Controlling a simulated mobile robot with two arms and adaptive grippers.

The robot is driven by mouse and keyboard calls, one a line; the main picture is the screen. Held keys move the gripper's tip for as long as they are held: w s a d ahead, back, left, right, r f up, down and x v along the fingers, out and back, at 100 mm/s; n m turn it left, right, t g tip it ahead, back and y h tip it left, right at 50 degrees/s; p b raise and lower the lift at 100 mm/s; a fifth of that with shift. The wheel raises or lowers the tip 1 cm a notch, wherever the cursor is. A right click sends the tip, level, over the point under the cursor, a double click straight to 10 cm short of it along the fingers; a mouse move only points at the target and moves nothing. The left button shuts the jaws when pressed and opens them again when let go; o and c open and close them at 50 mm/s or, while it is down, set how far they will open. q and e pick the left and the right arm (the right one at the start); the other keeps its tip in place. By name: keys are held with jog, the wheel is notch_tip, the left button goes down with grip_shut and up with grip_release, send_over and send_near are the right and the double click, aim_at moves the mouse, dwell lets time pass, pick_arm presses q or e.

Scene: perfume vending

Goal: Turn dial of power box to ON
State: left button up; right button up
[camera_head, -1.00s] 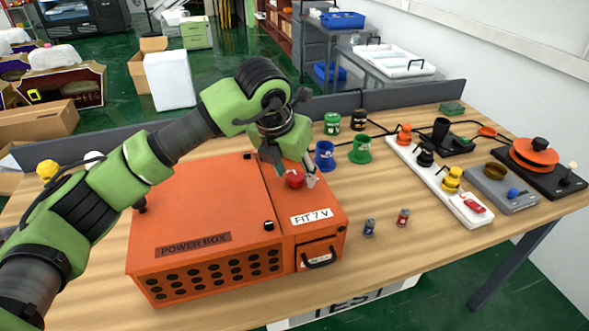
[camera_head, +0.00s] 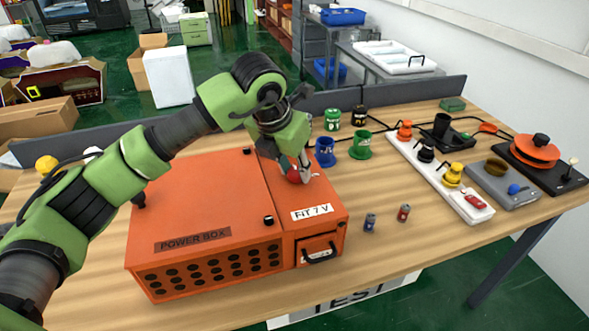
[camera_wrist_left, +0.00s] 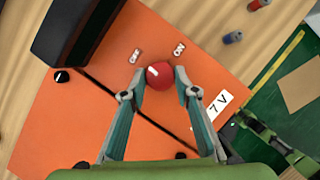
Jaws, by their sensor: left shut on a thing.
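The round red dial (camera_head: 292,177) is on top of that part, partly hidden by my gripper. My left gripper (camera_head: 297,173) points down from above and is shut on the dial. In the left wrist view the dial (camera_wrist_left: 160,75) sits between the fingertips, with a white mark across its top. My right gripper is not in view.
Blue (camera_head: 325,153) and green (camera_head: 360,146) cups stand right of the box. Two small batteries (camera_head: 370,222) stand on clear table in front of the cups. A white power strip (camera_head: 437,175) with coloured plugs and a black hot plate (camera_head: 547,178) are farther right.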

pick_arm(q)
jog(key=shift+w+a+f+m+b, duration=0.1)
jog(key=shift+f+m+b, duration=0.05)
jog(key=shift+m+b, duration=0.4)
jog(key=shift+m+g+h+b, duration=0.3)
jog(key=shift+m+h+b, duration=0.15)
jog(key=shift+m, duration=0.5)
jog(key=shift+w+a+m+g+h, duration=0.1)
jog(key=shift+m+g+h, duration=0.2)
jog(key=shift+m, duration=0.6)
jog(key=shift+r+m+g, duration=0.2)
jog(key=shift+m+g, duration=0.1)
jog(key=shift+m, duration=0.6)
jog(key=m, duration=0.1)
jog(key=m+g+p, duration=0.1)
jog(key=m, duration=0.2)
jog(key=shift+w+r+m+g+h, duration=0.1)
jog(key=shift+w+m+g+h, duration=0.2)
jog(key=shift+g, duration=0.1)
jog(key=m+g+p, duration=0.1)
jog(key=m+p, duration=0.1)
jog(key=m, duration=0.1)
jog(key=shift+w+m+g+p, duration=0.15)
jog(key=shift+m+g+p, duration=0.5)
jog(key=shift+m, duration=0.75)
jog(key=o, duration=1.1)
